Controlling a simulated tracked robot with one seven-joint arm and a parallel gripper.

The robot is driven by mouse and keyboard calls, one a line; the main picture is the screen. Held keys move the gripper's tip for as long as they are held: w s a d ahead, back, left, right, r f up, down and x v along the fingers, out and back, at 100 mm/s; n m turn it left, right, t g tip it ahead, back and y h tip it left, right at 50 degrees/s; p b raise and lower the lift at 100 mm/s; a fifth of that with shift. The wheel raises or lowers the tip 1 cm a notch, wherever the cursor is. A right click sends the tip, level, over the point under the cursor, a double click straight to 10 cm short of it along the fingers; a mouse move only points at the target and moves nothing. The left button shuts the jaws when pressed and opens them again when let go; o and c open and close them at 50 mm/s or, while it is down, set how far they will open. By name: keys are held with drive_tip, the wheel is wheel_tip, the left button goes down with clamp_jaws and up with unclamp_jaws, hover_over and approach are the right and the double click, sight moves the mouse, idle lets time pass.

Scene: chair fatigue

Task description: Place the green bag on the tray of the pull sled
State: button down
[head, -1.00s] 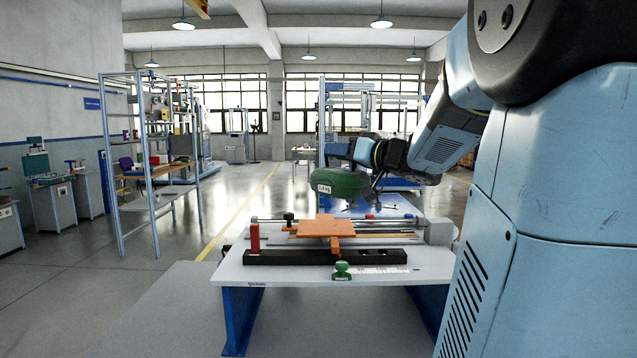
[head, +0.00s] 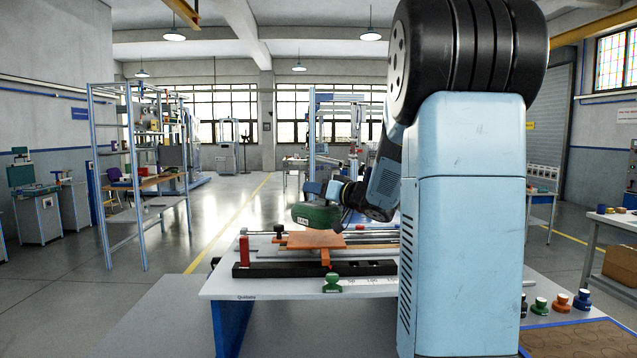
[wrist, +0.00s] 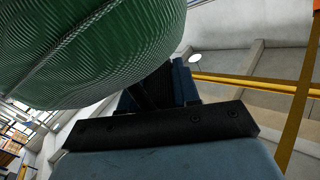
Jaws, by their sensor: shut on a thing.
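The pull sled's orange tray (head: 308,240) is a flat plate on the bench, with an orange arm towards the front. The bag appears above the tray's back right part in the head view; the gap between them is hard to judge.
The white bench (head: 222,283) carries a black bar (head: 285,270), a red cylinder (head: 244,250) and a green knob weight (head: 331,282). Several coloured weights (head: 561,302) stand on a side table at right. My own arm hides the bench's right part.

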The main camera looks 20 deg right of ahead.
sight(316, 203)
drive_tip(key=shift+w+d+f, duration=0.1)
drive_tip(key=shift+w+f, duration=0.35)
drive_tip(key=shift+w, duration=0.05)
drive_tip(key=shift+f, duration=1.5)
drive_tip(key=c, duration=0.8)
unclamp_jaws()
drive_tip(key=shift+f, duration=0.15)
